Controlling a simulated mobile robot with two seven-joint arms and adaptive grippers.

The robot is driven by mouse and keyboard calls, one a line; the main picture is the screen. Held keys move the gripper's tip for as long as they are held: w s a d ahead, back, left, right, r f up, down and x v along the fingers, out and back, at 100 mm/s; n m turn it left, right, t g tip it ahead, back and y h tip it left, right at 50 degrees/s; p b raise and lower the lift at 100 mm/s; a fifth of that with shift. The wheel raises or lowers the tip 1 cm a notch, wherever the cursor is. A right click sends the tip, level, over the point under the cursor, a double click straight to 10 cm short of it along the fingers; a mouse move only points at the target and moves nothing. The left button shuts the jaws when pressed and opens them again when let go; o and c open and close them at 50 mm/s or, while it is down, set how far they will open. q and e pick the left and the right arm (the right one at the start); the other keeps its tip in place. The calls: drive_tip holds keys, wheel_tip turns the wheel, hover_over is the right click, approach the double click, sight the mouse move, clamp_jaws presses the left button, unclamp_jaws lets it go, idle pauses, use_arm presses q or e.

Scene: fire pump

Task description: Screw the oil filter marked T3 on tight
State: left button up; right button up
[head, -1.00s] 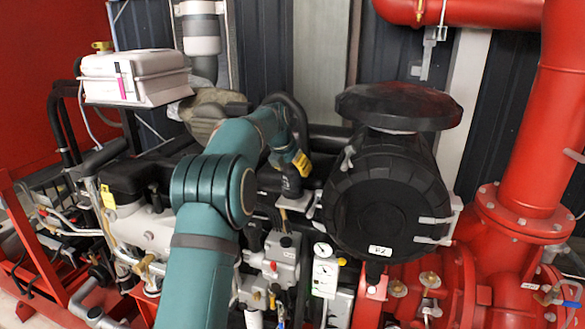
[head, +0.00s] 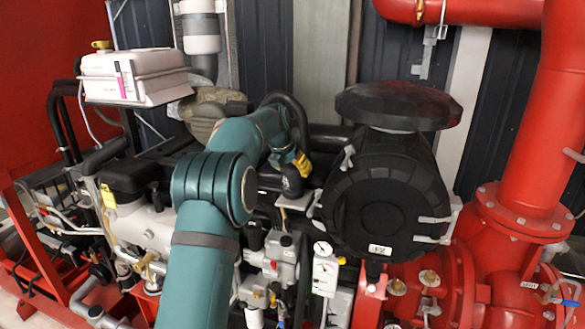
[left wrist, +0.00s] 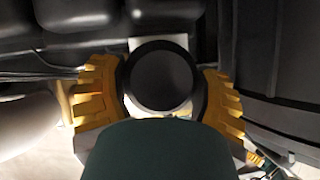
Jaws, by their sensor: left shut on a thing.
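My left gripper (head: 297,172) is at the engine, left of the large black air cleaner. In the left wrist view its two yellow fingers stand on either side of a round dark oil filter (left wrist: 162,80). The gripper is shut on this filter, whose dark round end with a black rim faces the wrist camera. No T3 mark is readable, and the filter's seat is hidden. My right gripper is not in view.
The black air cleaner (head: 385,205) stands close on the right of the gripper. Gauges and valves (head: 323,258) sit just below. A white box (head: 135,78) stands at the upper left. Large red pipes (head: 535,130) fill the right side. Room around the gripper is tight.

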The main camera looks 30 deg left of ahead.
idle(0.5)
use_arm(q)
drive_tip(key=o, duration=0.7)
drive_tip(key=c, duration=0.7)
drive_tip(key=shift+m+h, duration=0.9)
drive_tip(key=shift+m, duration=0.9)
drive_tip(key=shift+a+f+m+g+h, duration=0.1)
drive_tip(key=shift+m+g+h, duration=0.25)
drive_tip(key=shift+m, duration=0.45)
drive_tip(key=shift+m+h, duration=0.45)
drive_tip(key=shift+m, duration=0.45)
drive_tip(key=shift+g, duration=0.25)
drive_tip(key=shift+m+h, duration=0.3)
drive_tip(key=shift+m, duration=0.4)
